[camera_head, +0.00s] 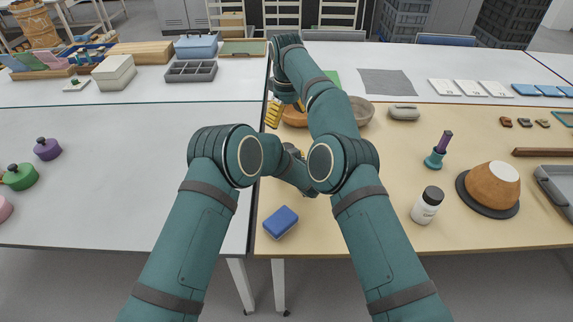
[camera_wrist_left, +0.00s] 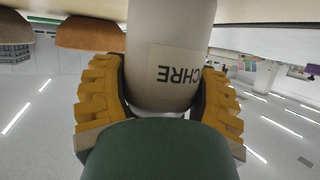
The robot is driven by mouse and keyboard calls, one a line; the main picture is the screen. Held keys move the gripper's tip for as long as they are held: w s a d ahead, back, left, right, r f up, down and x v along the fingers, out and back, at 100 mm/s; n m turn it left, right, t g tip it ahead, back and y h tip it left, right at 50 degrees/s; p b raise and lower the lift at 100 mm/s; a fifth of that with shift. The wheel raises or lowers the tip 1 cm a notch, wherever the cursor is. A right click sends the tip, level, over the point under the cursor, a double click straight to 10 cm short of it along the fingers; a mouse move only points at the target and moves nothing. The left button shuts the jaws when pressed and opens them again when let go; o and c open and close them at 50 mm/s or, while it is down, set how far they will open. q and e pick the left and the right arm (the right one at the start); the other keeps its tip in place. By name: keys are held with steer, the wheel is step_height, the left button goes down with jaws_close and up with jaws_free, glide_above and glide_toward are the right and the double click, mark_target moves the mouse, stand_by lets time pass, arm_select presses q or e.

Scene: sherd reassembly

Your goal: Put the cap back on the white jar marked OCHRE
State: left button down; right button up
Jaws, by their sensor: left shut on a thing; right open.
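The white jar marked OCHRE (camera_wrist_left: 172,50) fills the middle of the left wrist view, its label upside down there. My left gripper (camera_wrist_left: 165,95) is shut on it, one yellow ridged finger on each side. A dark green rounded surface covers the bottom of that view and hides the jar's mouth end. My right gripper (camera_head: 273,114) is open beside a brown bowl (camera_head: 294,117). I cannot make out a loose cap.
Another white jar with a black cap (camera_head: 427,206) stands right of my arms. A blue block (camera_head: 280,222) lies near the front edge. An orange-brown bowl (camera_head: 492,185) sits on a dark disc at the right. The left table's middle is clear.

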arm_select(q)
jaws_free()
steer(key=v, duration=0.7)
steer(key=shift+s+d, duration=0.1)
steer(key=shift+s, duration=0.15)
stand_by(0.3)
